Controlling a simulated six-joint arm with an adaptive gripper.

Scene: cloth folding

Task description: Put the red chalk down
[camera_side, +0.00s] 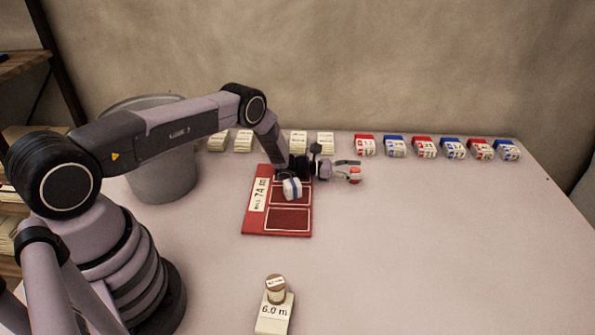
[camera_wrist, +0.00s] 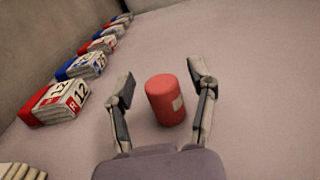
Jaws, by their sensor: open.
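The red chalk (camera_wrist: 166,100) is a short red cylinder with a pale label. In the wrist view it stands upright on the table between the two fingers of my gripper (camera_wrist: 160,72), with a gap on each side. In the side view my gripper (camera_side: 350,169) is low over the table, just right of the red board, its fingers pointing right. The red chalk (camera_side: 354,176) shows there only as a small red patch at the fingers. The jaws are open and hold nothing.
The red board (camera_side: 250,222) has framed squares and a label; a white block with a blue band (camera_side: 292,189) is on it. Red and blue labelled boxes (camera_side: 424,147) line the back edge. A "6.0 m" block (camera_side: 273,314) stands in front. The right side is clear.

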